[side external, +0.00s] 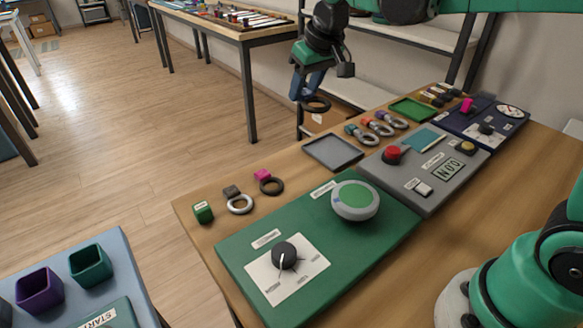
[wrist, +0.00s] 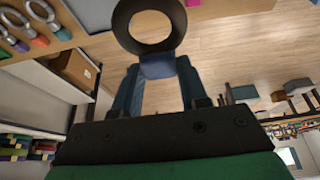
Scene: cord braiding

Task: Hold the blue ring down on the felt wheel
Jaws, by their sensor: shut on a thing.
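My gripper (side external: 306,92) is shut on the blue tab of a dark ring (side external: 318,109). It holds the ring in the air beyond the table's back edge. In the wrist view, the ring (wrist: 121,25) juts out past my blue fingers, and its blue tab (wrist: 158,67) sits between them. The felt wheel (side external: 355,199) is a pale round drum with a green top and a small blue mark on its left side. It sits on the green board (side external: 235,250), well away from the held ring. The wheel is not seen in the wrist view.
The green board also bears a black dial (side external: 285,255). A grey panel (side external: 425,197) with a red button (side external: 393,154) adjoins it. A grey tray (side external: 333,153), a green cube (side external: 203,212) and several tagged rings lie along the table's back edge.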

